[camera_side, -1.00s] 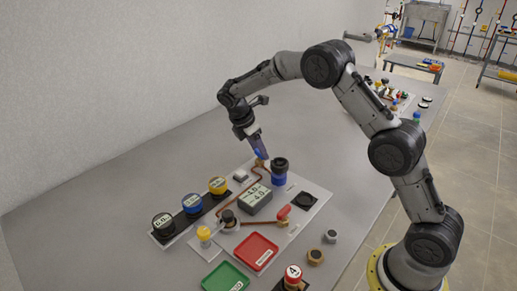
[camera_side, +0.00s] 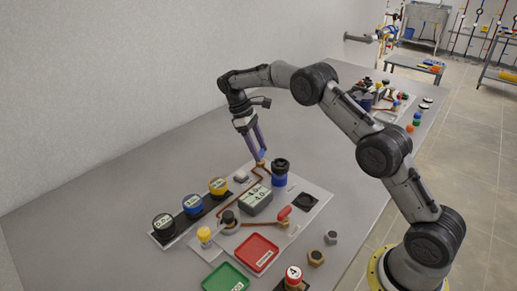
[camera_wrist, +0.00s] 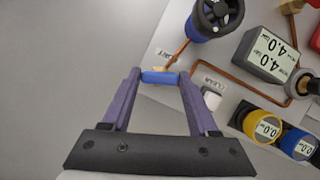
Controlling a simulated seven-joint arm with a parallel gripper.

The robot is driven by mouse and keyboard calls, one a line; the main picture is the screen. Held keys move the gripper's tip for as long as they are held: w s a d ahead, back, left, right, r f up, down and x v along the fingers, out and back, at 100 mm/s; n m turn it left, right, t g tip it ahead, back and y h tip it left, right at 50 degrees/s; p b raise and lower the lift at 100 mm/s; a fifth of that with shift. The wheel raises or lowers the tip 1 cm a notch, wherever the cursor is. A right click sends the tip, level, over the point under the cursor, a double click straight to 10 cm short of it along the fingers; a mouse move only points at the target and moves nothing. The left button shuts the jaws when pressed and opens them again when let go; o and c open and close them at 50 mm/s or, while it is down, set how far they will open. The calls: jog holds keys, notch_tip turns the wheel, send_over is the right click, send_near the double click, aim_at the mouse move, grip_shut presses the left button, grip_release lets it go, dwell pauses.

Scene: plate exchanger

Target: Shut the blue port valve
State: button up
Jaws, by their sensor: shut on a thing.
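The blue port valve's handle (camera_wrist: 160,77) is a short blue bar between my fingertips in the wrist view. It sits at the end of a copper pipe by a white label. In the side view the handle (camera_side: 262,154) is a small blue patch, mostly hidden by my fingers. My gripper (camera_wrist: 159,78) has purple fingers and is shut on the handle. In the side view my gripper (camera_side: 261,152) reaches down to the far edge of the white panel. Whether the valve is open or shut cannot be told.
A blue pump-like part with a black top (camera_side: 280,174) stands close to the right of the valve. A grey display box (camera_side: 255,199), several gauges (camera_side: 193,204), a red tray (camera_side: 256,253) and a green tray (camera_side: 225,279) lie nearer. The table left of the panel is clear.

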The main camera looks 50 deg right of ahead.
jog(key=shift+d+r+m+y, duration=0.1)
jog(key=shift+m+y, duration=0.7)
jog(key=shift+m, duration=1.2)
jog(key=o, duration=1.4)
jog(key=shift+v, duration=3.7)
jog(key=shift+w, duration=0.1)
